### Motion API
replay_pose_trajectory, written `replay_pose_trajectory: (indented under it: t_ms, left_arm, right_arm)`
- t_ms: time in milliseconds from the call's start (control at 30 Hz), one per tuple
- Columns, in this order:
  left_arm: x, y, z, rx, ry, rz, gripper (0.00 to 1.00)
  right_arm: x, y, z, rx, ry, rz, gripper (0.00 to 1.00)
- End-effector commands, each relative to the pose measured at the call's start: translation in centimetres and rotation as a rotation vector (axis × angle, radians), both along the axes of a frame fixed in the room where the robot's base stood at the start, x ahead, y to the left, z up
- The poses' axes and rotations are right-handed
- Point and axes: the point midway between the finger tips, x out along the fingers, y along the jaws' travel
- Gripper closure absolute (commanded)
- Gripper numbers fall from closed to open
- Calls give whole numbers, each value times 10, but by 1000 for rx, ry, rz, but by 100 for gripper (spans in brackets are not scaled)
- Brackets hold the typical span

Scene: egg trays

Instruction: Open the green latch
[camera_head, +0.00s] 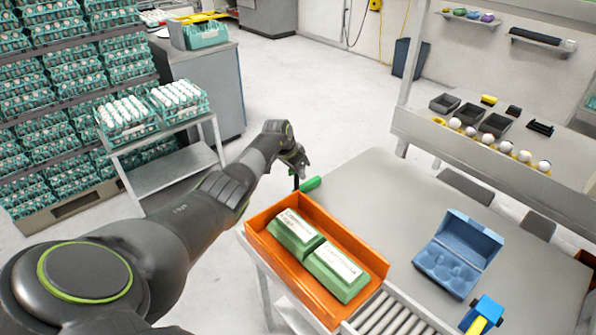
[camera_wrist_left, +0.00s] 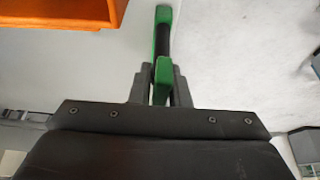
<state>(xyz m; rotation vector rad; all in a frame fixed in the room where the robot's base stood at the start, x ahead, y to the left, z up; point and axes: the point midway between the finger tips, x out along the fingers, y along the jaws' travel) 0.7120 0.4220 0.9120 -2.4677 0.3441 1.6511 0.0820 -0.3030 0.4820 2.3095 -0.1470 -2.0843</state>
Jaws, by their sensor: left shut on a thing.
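The green latch (camera_head: 310,184) sits at the far left corner of the grey table, just beyond the orange tray. In the left wrist view it is a green part (camera_wrist_left: 163,15) with a dark bar running from it to a second green end near me. My left gripper (camera_head: 298,174) is at the latch, and its two grey fingers (camera_wrist_left: 162,85) are shut on the near green end, one on each side. The dark gripper body hides whatever lies below. My right gripper is not in view.
The orange tray (camera_head: 262,221) holds two green egg cartons (camera_head: 338,270) close to my left arm. A roller conveyor (camera_head: 385,315) is at the front. An open blue egg carton (camera_head: 458,252) stands on the table (camera_head: 385,200). The table's middle is clear.

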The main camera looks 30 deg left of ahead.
Motion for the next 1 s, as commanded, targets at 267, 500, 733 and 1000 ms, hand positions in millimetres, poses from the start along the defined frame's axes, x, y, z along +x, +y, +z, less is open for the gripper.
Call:
replay_pose_trajectory:
  t_ms: [267,500,733,1000]
  left_arm:
    - [2,-1,2,1,-8,-2,76]
    - [1,0,1,1,-4,-1,63]
    - [0,1,3,1,-2,-1,63]
    - [-9,3,26,2,-4,-2,63]
  right_arm:
    - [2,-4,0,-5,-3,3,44]
    - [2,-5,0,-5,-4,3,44]
    - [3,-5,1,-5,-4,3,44]
    - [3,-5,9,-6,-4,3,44]
